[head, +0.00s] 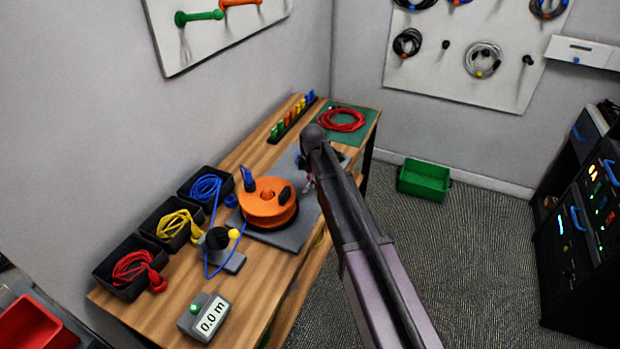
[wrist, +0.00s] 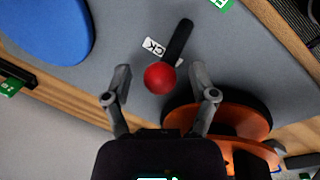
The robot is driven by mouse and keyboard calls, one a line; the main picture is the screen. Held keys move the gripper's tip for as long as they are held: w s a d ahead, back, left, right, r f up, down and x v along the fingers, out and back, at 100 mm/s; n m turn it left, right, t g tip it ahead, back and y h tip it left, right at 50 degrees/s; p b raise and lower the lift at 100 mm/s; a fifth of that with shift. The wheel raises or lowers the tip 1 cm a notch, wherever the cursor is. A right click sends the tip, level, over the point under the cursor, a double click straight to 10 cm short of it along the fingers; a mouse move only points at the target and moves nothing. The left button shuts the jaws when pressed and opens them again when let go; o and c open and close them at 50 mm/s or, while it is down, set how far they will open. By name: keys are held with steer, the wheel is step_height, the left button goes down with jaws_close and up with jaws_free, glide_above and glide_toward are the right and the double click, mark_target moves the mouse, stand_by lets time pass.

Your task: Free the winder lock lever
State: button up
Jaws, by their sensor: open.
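The winder is an orange reel (head: 266,198) on a grey base plate (head: 290,236) on the wooden bench. Its lock lever, a black arm with a red ball knob (wrist: 160,78), shows in the wrist view beside a white label (wrist: 154,47) ending in "CK". My gripper (wrist: 161,82) is open, with one finger on each side of the red knob in the picture. Gaps show on both sides; I cannot tell how far the knob is beyond the fingertips. The orange reel (wrist: 233,118) is close by the right finger. In the head view my arm mostly hides the gripper and lever.
Black bins of red (head: 132,266), yellow (head: 173,223) and blue cable (head: 206,187) line the bench's left side. A length meter (head: 206,316) reads 0.0 m. A blue cable runs beside a yellow-knobbed device (head: 220,248). A red coil (head: 341,119) lies on a green mat behind.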

jaws_close()
steer(key=shift+s+a, duration=0.1)
steer(key=shift+a, duration=0.05)
